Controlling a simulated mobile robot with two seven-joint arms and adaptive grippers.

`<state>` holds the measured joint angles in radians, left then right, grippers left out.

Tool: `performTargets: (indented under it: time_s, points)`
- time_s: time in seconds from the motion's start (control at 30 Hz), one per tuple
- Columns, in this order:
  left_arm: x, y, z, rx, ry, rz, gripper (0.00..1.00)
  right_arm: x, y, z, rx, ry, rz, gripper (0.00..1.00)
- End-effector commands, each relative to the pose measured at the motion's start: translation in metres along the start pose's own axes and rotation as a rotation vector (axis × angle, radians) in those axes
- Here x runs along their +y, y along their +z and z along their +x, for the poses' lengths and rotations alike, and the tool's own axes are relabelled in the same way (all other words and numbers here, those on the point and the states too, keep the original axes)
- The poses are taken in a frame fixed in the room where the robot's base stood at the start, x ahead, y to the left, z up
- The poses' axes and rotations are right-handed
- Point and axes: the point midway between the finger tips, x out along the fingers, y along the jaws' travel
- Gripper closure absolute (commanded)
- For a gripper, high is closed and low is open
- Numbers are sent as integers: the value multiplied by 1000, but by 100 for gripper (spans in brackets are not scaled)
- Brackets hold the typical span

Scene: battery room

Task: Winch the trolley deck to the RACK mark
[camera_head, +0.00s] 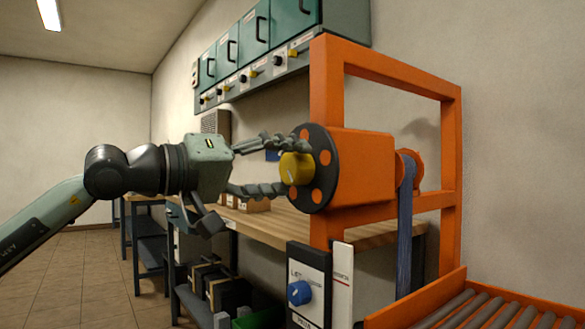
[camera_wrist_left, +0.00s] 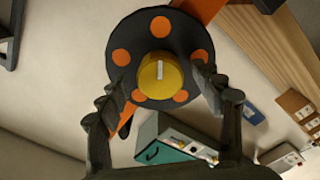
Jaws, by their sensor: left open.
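The orange winch (camera_head: 365,165) sits in an orange frame. Its dark disc with orange spots (camera_head: 318,140) has a yellow knob (camera_head: 296,168) at the centre. The disc (camera_wrist_left: 125,35) and knob, with a pale line on its face (camera_wrist_left: 150,82), also show in the left wrist view. My left gripper (camera_head: 295,165) is open, its fingers on either side of the knob; I cannot tell whether they touch it. A blue strap (camera_head: 405,225) hangs from the winch. The orange-edged roller deck (camera_head: 470,285) is at lower right. I cannot make out a RACK mark. My right gripper is not in view.
A panel with a blue knob (camera_head: 300,292) stands below the winch, beside a white strip (camera_head: 342,285). A wooden bench (camera_head: 275,225) runs behind it, with small boxes (camera_head: 252,205). Green cabinets (camera_head: 255,40) hang on the wall. The floor (camera_head: 80,270) at left is clear.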

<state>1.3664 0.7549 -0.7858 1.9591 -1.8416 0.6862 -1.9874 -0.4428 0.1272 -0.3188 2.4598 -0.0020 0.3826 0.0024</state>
Motion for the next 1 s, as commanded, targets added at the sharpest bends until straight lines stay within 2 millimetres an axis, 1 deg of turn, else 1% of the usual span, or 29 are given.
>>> performTargets:
  time_s: [0.03,0.13,0.43,0.47,0.83,0.87,1.0]
  points:
    - [0,0,6,0,1,0,34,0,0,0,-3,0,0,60]
    - [0,0,13,0,0,-1,34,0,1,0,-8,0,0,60]
    - [0,0,16,1,-1,0,34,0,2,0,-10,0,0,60]
    - [0,0,16,1,-1,0,36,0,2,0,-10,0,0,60]
    - [-1,0,16,0,-1,0,82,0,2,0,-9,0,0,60]
    - [-1,0,16,0,-1,0,84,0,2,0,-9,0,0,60]
    - [-1,0,16,0,-1,-6,84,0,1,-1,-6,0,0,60]
